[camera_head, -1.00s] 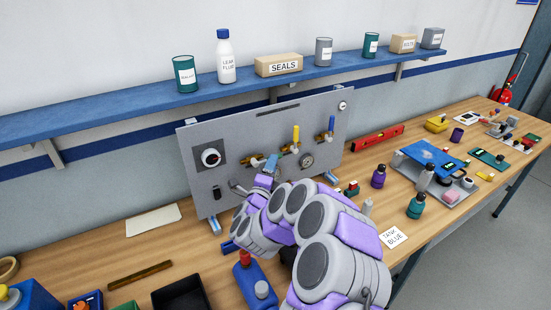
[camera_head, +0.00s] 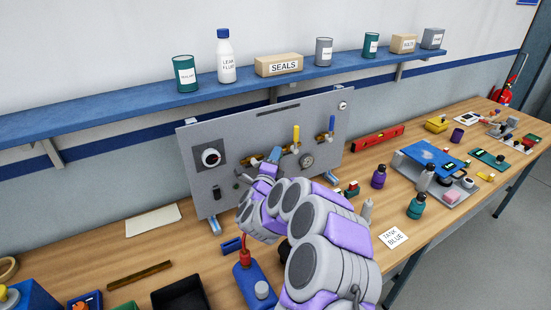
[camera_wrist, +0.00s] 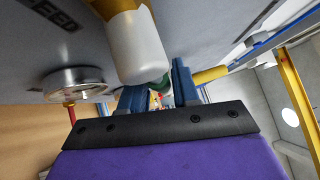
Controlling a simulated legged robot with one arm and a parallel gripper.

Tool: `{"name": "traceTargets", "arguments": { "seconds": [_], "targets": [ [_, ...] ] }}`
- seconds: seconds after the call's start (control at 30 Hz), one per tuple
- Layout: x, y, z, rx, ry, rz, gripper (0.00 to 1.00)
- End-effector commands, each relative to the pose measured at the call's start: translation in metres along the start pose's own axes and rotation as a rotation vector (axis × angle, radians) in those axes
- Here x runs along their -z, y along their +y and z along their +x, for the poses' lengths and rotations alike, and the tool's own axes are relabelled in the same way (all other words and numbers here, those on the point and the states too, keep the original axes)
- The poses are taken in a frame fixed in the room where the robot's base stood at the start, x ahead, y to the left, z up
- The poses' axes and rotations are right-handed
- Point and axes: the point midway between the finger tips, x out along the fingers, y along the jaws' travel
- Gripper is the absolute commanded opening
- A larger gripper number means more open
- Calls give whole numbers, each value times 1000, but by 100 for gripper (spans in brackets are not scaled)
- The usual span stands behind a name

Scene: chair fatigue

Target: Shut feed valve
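The grey valve panel (camera_head: 240,135) stands on the bench with brass piping. One valve has an upright yellow handle (camera_head: 296,134) with a white lower part; another has a blue handle (camera_head: 331,124). My gripper (camera_head: 274,156) is just left of that valve, close to the panel. Its blue fingers (camera_wrist: 157,92) are apart, with a green part showing behind the gap. I cannot tell whether they touch the valve.
A round gauge (camera_head: 306,160) sits below the valves, also close in the wrist view (camera_wrist: 75,82). A black dial (camera_head: 211,157) is at the panel's left. The shelf (camera_head: 130,105) runs above.

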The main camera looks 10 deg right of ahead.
Motion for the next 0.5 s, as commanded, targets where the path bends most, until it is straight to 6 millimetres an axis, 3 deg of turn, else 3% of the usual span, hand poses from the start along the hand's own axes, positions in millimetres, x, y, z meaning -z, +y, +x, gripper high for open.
{"name": "traceTargets", "arguments": {
  "seconds": [0.27, 0.5],
  "targets": [
    [0, 2, 0, -3, 0, -1, 1],
    [0, 3, 0, -5, 0, -2, 0]
  ]
}}
